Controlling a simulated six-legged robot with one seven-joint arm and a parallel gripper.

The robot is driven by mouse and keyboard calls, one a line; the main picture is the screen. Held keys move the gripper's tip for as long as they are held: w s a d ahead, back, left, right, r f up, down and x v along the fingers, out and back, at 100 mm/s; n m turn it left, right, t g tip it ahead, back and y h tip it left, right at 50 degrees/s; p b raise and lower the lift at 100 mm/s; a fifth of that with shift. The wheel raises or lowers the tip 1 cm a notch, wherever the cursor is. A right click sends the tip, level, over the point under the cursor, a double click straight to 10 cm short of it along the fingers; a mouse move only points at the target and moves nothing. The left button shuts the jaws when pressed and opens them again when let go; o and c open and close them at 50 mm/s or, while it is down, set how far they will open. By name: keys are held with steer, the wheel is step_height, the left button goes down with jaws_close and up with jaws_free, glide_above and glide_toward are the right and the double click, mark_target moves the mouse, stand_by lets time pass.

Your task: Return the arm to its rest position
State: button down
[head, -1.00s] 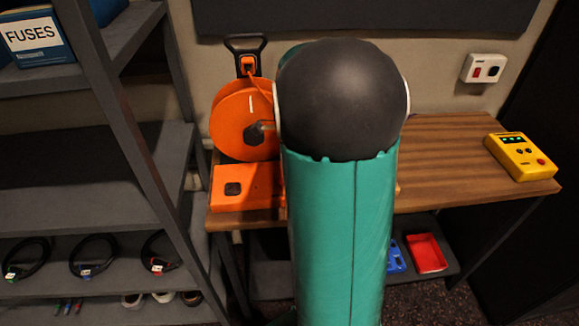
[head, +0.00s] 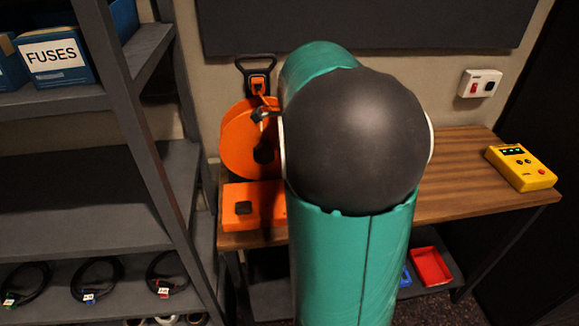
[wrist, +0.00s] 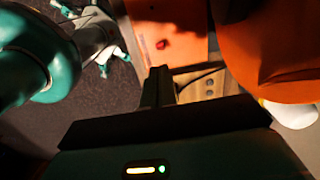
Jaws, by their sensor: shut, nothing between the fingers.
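My teal arm fills the middle of the head view, with its round black joint in front of the desk (head: 462,178). In the wrist view my gripper (wrist: 160,74) is shut, with nothing seen between its dark fingers. An orange cable reel (head: 240,138) stands at the desk's left end, behind and left of my arm. Large orange surfaces also show close by in the wrist view. A small dark part in front of the reel may be my gripper; I cannot tell. The arm hides the desk's middle.
A grey shelf rack with a FUSES box (head: 54,58) and coiled cables (head: 97,280) stands at left. A yellow meter (head: 521,167) lies at the desk's right end. A red tray (head: 430,267) sits below. A switch box (head: 480,83) is on the wall.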

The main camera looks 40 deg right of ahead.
steer(key=shift+r, duration=0.4)
steer(key=shift+a, duration=0.1)
steer(key=s+a+r+n+t, duration=0.1)
steer(key=s+a+n, duration=0.2)
steer(key=a+n, duration=0.5)
steer(key=s+a+r+n+t, duration=0.1)
steer(key=s+a+n, duration=0.3)
steer(key=a+n, duration=0.4)
steer(key=s+a+r+n+t, duration=0.2)
steer(key=s+a+n+t, duration=0.1)
steer(key=a+n, duration=0.5)
steer(key=a, duration=0.3)
steer(key=shift+s+a+n+h, duration=0.2)
steer(key=shift+s+n+h, duration=0.1)
steer(key=shift+s+n, duration=0.1)
